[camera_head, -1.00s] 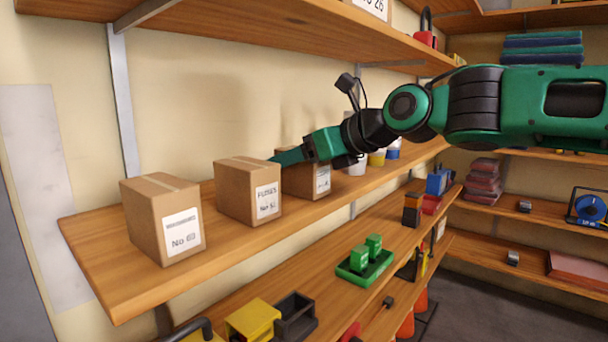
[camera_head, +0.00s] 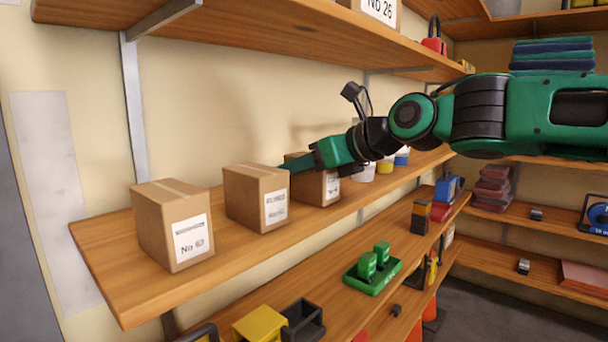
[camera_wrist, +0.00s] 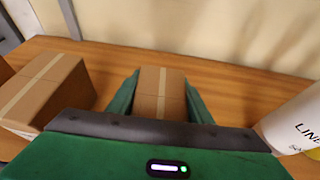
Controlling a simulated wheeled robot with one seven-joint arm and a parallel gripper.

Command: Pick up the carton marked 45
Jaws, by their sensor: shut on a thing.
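Three brown cartons stand in a row on the wooden shelf (camera_head: 112,272). The left carton (camera_head: 158,228) has a white label that looks like No 63, though blurred. The middle carton (camera_head: 243,200) has a label whose number I cannot read. The right carton (camera_head: 323,194) has a label too small to read, and my arm partly hides it. My gripper (camera_wrist: 160,88) is shut on this right carton, one green finger along each side, in the wrist view. The carton appears to rest on the shelf. No number 45 is legible.
A white container (camera_wrist: 297,122) stands right of the held carton in the wrist view. The middle carton (camera_wrist: 48,90) is close on its left. A shelf above (camera_head: 260,30) overhangs the row. The wall is behind. A lower shelf holds a green tray (camera_head: 372,278).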

